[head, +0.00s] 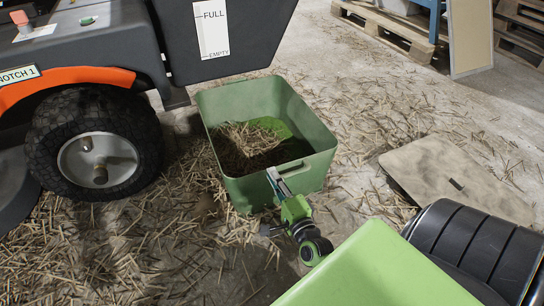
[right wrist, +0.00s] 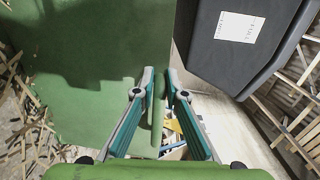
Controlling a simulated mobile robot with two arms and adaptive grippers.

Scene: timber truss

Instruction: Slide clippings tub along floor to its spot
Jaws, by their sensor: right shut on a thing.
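The green clippings tub (head: 228,188) stands upright on the floor, with dry straw-like clippings heaped inside at its left. My right gripper (head: 278,181) is at the tub's near wall, by the rim and a dark handle slot. It is shut on that wall. In the right wrist view, the two fingers (right wrist: 160,75) straddle a thin green edge, and the tub's broad green wall (right wrist: 90,90) fills the left side. My left gripper is in neither view. No marked spot for the tub is clear to see.
A machine's black wheel (head: 97,145) stands close left of the tub. Its dark bin (head: 230,60), labelled FULL and EMPTY, overhangs behind. A tan board (head: 455,180) lies flat at right. Pallets (head: 385,28) stand at the back. Loose straw covers much of the floor.

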